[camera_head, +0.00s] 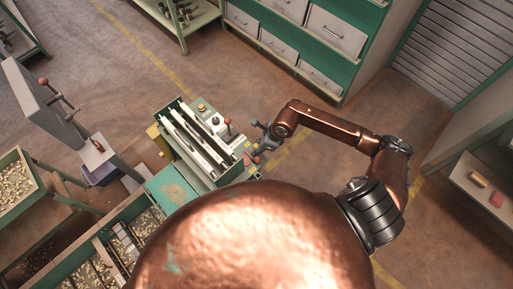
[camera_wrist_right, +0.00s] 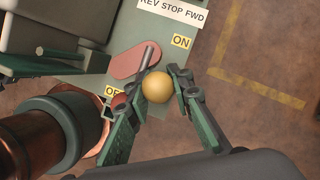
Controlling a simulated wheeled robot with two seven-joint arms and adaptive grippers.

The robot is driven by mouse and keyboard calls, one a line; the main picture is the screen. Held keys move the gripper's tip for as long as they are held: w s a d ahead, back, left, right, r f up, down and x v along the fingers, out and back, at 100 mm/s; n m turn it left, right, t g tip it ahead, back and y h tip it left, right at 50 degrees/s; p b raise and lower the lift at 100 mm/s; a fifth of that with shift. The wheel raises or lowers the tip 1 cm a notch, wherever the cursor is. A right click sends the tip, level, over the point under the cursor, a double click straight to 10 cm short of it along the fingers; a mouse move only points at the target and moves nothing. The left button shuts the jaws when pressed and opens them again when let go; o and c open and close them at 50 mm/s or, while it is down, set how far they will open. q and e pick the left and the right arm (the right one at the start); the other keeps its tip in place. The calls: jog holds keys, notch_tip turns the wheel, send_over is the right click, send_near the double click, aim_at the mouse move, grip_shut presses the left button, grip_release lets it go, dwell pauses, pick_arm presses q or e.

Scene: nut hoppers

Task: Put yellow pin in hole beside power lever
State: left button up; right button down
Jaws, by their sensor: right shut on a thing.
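The yellow pin shows as a round yellow head (camera_wrist_right: 155,87) in the right wrist view. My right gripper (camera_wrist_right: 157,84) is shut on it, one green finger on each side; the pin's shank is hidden. The power lever (camera_wrist_right: 146,60) is a short grey rod by a red plate (camera_wrist_right: 128,64), between an ON label (camera_wrist_right: 181,41) and a partly covered label. The pin head appears close beside the lever; I cannot tell whether the pin is in a hole. In the head view my right gripper (camera_head: 262,138) is at the right end of the green machine (camera_head: 169,107). My left gripper is not in view.
A red-knobbed lever (camera_head: 229,122) stands on the machine close to my right gripper. A label reading REV STOP FWD (camera_wrist_right: 172,12) is on the panel. Floor right of the machine is clear.

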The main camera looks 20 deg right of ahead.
jog(key=shift+f, duration=0.5)
jog(key=c, duration=1.7)
grip_release()
jog(key=shift+s, duration=0.1)
jog(key=shift+o, duration=0.4)
jog(key=v, duration=1.2)
jog(key=shift+r, duration=0.15)
jog(key=p+v, duration=0.4)
jog(key=v, duration=0.4)
jog(key=shift+r, duration=0.4)
